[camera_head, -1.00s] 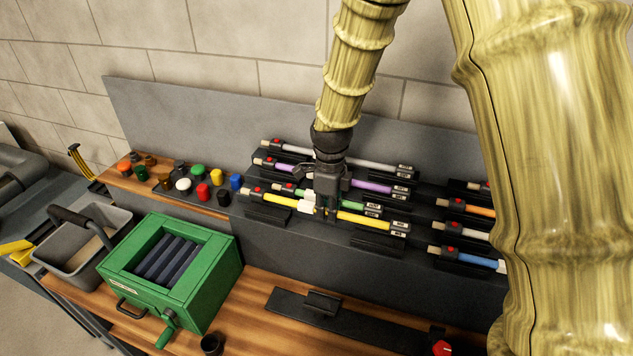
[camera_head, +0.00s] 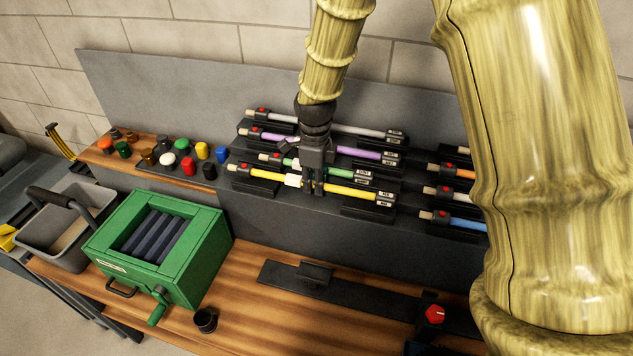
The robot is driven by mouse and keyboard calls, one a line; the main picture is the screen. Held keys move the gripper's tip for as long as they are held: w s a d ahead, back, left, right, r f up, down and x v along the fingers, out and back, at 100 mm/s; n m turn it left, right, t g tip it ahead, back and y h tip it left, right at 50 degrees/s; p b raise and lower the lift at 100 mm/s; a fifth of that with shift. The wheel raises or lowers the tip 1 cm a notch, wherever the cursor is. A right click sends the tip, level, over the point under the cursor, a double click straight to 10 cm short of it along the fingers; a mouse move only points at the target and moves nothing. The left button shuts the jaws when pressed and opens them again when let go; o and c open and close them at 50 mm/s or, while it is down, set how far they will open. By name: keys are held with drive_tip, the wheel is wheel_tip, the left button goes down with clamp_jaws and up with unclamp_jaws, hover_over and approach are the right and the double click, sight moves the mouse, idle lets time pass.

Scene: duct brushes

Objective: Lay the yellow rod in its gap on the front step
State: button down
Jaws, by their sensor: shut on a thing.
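The yellow rod (camera_head: 345,190) lies lengthwise along the front step (camera_head: 280,208) of the dark rack. It has a dark collar with a red button at its left end and dark labelled bands at its right end. My gripper (camera_head: 313,188) comes down from above and is shut on the rod near its middle, beside a white block (camera_head: 293,180). Dark holders stand under the rod at the left (camera_head: 255,187) and right (camera_head: 367,208). I cannot tell whether the rod rests fully in them. The fingertips partly hide the rod.
Behind are a green rod (camera_head: 340,172), a purple rod (camera_head: 365,154) and a white-grey rod (camera_head: 345,129). More rods, including a blue one (camera_head: 467,225), lie at the right. A green box (camera_head: 205,262) and small coloured pots stand left. The wooden bench (camera_head: 240,310) has free room in front.

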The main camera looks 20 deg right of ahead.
drive_tip(key=shift+s+r, duration=0.45)
drive_tip(key=shift+s, duration=0.2)
drive_tip(key=shift+s+r, duration=0.4)
drive_tip(key=shift+s, duration=0.25)
drive_tip(key=shift+w+a+f, duration=0.1)
drive_tip(key=shift+w+f, duration=0.3)
drive_tip(key=shift+w, duration=0.15)
drive_tip(key=shift+s+r+p, duration=0.3)
drive_tip(key=shift+s+r, duration=0.15)
drive_tip(key=shift+s, duration=0.25)
drive_tip(key=shift+w+f, duration=0.3)
drive_tip(key=shift+w, duration=0.3)
drive_tip(key=shift+w+f+p, duration=0.1)
drive_tip(key=shift+w+p, duration=0.15)
drive_tip(key=shift+p, duration=0.15)
drive_tip(key=shift+f+b, duration=0.4)
drive_tip(key=shift+f, duration=0.7)
drive_tip(key=c, duration=1.3)
unclamp_jaws()
